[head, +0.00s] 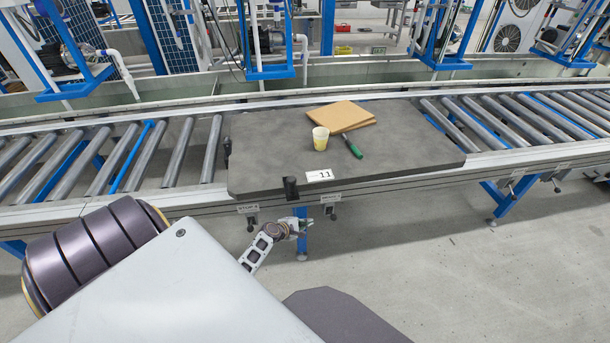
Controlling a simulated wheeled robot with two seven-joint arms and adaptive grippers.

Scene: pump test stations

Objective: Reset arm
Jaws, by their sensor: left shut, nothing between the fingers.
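My left arm comes in from the lower left. My left gripper (298,228) is low in front of the conveyor's front edge, below the grey board. It is shut and empty, and it appears apart from everything around it. Most of its forearm is hidden behind the large pale link of my arm. My right gripper is not in view.
A dark grey board (260,150) lies on the roller conveyor (135,155). On it are a yellow-white cup (320,138), a brown cardboard piece (343,116), a green-handled tool (354,149) and a label (320,175). Blue-framed pump stations (265,70) stand behind. The floor (480,270) at right is clear.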

